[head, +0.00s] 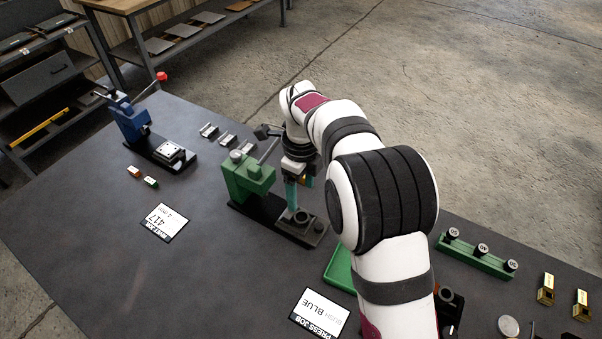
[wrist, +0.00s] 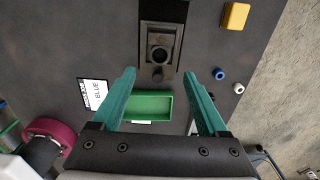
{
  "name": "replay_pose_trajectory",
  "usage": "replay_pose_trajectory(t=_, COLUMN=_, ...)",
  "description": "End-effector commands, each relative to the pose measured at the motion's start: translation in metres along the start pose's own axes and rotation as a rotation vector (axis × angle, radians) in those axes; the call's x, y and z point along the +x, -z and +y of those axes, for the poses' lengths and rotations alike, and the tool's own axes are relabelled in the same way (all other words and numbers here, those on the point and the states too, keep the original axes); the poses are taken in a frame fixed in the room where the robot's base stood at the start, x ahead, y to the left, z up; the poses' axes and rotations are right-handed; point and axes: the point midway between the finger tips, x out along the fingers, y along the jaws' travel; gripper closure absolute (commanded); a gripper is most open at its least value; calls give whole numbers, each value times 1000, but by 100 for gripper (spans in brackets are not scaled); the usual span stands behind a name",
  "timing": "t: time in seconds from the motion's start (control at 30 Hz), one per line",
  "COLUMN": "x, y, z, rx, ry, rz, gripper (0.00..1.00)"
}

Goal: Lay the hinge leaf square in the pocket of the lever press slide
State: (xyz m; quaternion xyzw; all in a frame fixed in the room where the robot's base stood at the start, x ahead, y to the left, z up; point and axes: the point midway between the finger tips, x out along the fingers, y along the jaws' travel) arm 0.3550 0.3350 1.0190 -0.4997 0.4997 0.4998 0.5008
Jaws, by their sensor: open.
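The blue lever press (head: 131,119) stands at the far left of the table in the head view. Its slide (head: 172,152) has a pale top with dark spots; its pocket is too small to make out. Small silvery pieces, which look like hinge leaves (head: 208,130), lie in a row between the blue press and the green press. My gripper (head: 291,207) points down by the green press, far right of the blue one. In the wrist view my gripper (wrist: 160,74) has its teal fingers wide apart, with nothing between them. The blue press is outside the wrist view.
The green press (head: 248,178) stands close beside my gripper; its ringed base (wrist: 173,74) shows in the wrist view. A green tray (wrist: 152,94), job cards (head: 164,222), a green rack (head: 475,257) and brass pieces (head: 546,289) are around. The table's left front is clear.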

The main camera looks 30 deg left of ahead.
Motion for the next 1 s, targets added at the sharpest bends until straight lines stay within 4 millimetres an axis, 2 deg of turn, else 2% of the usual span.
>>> replay_pose_trajectory(t=0.03, x=-15, y=-1, z=0, rx=1, ry=3, rz=-4, gripper=23)
replay_pose_trajectory(t=0.13, x=-39, y=0, z=0, rx=1, ry=2, rz=-3, gripper=23)
replay_pose_trajectory(t=0.3, x=-60, y=0, z=0, rx=0, ry=0, rz=-1, gripper=23)
replay_pose_trajectory(t=0.83, x=-63, y=0, z=0, rx=0, ry=-1, rz=0, gripper=23)
replay_pose_trajectory(t=0.87, x=-64, y=3, z=0, rx=-4, ry=-1, rz=-1, gripper=23)
replay_pose_trajectory(t=0.93, x=-75, y=23, z=-1, rx=-45, ry=-5, rz=-7, gripper=23)
replay_pose_trajectory(t=0.97, x=-84, y=39, z=-1, rx=-81, ry=-8, rz=-11, gripper=23)
replay_pose_trajectory(t=1.0, x=-97, y=69, z=3, rx=-146, ry=-12, rz=-20, gripper=23)
